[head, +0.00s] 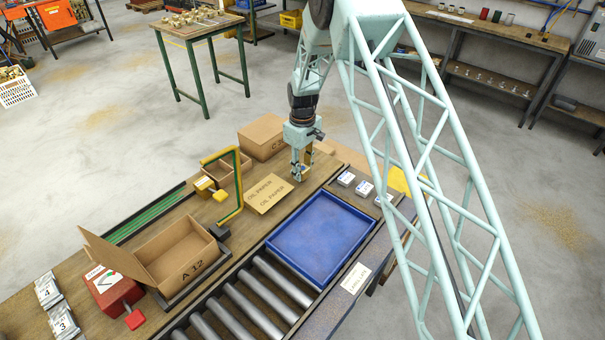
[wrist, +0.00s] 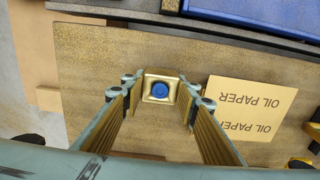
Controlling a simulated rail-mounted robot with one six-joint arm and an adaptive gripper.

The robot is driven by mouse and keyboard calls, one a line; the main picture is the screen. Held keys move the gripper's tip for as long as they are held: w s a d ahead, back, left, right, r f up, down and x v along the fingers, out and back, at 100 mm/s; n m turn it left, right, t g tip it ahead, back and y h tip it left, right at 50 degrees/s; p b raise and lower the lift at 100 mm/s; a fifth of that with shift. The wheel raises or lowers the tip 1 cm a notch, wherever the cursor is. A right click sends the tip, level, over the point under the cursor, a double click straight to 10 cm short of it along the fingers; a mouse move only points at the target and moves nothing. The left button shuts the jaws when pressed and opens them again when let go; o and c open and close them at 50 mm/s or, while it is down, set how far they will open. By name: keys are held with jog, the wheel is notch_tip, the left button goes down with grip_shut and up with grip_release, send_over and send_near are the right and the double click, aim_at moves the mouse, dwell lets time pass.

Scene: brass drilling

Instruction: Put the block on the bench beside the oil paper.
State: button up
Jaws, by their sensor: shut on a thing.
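The block is a small brass-coloured square piece with a blue round centre (wrist: 160,86), seen between my fingertips in the wrist view. My gripper (wrist: 161,92) is shut on it, with a finger at its left and right sides. In the head view my gripper (head: 301,174) points down over the bench (head: 181,229), just right of and behind the oil paper, and mostly hides the block. The oil paper (head: 268,194) is a flat tan sheet, which also shows right of the block in the wrist view (wrist: 246,108). I cannot tell whether the block touches the bench.
A blue tray (head: 320,240) stands in front of the oil paper, beside a roller conveyor (head: 250,300). A closed carton (head: 262,137) is behind the paper. A yellow-green frame (head: 233,183) rises to its left. Small white packs (head: 363,188) lie to the right. An open carton (head: 178,259) stands left.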

aim_at(303, 168)
jog(key=shift+f, duration=0.6)
jog(key=shift+f, duration=0.15)
jog(key=o, duration=1.3)
jog(key=shift+r, duration=6.1)
